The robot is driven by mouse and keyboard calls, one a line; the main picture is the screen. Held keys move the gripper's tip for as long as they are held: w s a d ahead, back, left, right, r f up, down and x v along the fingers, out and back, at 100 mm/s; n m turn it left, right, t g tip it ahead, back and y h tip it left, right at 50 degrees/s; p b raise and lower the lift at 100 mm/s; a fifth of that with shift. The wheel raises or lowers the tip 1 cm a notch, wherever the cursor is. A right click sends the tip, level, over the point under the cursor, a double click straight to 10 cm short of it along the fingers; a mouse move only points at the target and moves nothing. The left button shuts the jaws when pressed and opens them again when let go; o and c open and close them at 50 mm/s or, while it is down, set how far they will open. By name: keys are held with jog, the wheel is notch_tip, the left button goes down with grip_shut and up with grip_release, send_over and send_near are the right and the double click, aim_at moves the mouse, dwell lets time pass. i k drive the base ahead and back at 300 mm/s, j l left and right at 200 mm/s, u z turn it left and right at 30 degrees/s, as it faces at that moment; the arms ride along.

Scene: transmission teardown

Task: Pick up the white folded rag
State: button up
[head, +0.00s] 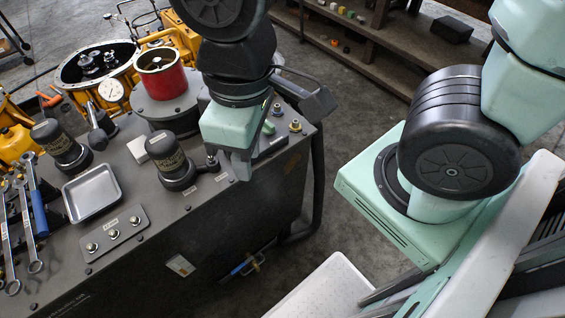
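A small white block-shaped thing (138,149) lies on the dark bench top (150,240), left of a black canister; it may be the folded rag, but it is too small to make out cloth or folds. My gripper (241,168) hangs over the right part of the bench, to the right of the white thing and apart from it. The black canister (175,168) stands between them in the picture. The fingers point down and are seen edge-on, so their opening is hidden. No held thing shows.
A metal tray (92,193), another black canister (60,147) and wrenches (28,225) occupy the bench's left side. A red cylinder (161,74) stands on a grey housing behind. A dark handle-like part (308,95) juts at the right end. Floor (340,200) shows right of the bench.

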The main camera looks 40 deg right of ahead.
aim_at(137, 147)
jog(key=i+j+u, duration=0.1)
jog(key=j, duration=0.3)
jog(key=i+j+u, duration=0.1)
jog(key=j, duration=0.25)
jog(key=i+j, duration=0.15)
jog(key=j, duration=0.25)
jog(key=i+j+u, duration=0.15)
jog(key=j, duration=0.2)
jog(key=i+j+u, duration=0.1)
jog(key=j, duration=0.3)
jog(key=i, duration=0.05)
